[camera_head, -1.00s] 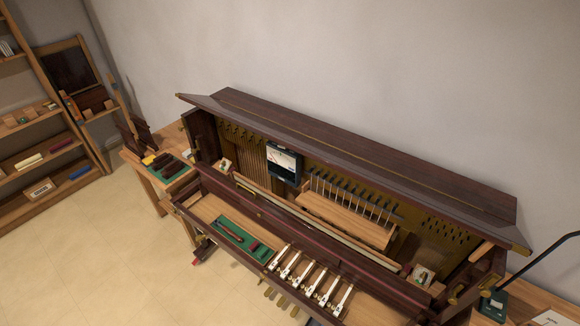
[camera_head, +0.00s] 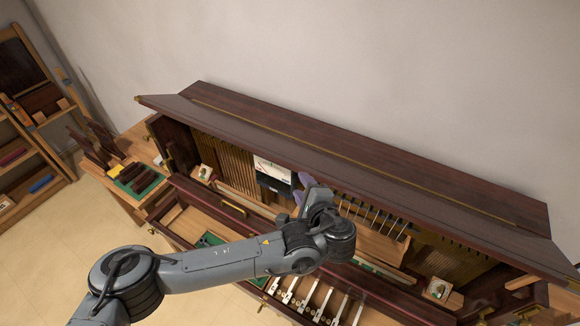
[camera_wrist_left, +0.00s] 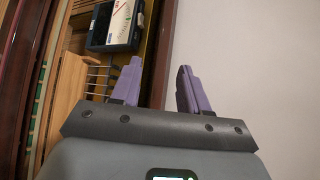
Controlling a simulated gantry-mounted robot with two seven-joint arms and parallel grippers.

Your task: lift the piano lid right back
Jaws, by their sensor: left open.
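The piano lid (camera_head: 330,163) is a long dark red-brown board in two leaves, with a brass hinge line between them, along the top of the upright piano. Its front leaf slopes over the open action. My left gripper (camera_head: 303,188) is at the lid's front edge, near the middle of the piano, its lower part hidden by my wrist. In the left wrist view its two purple fingers (camera_wrist_left: 160,68) are apart, and the lid's dark red edge (camera_wrist_left: 167,30) shows between them. I cannot tell whether they touch it. My right gripper is out of view.
A meter box (camera_head: 274,172) hangs inside the piano, left of my gripper. A wooden action tray (camera_head: 385,240) and white keys (camera_head: 300,296) lie in front. A side table (camera_head: 125,165) with a green mat stands left. The grey wall (camera_head: 400,70) is close behind the lid.

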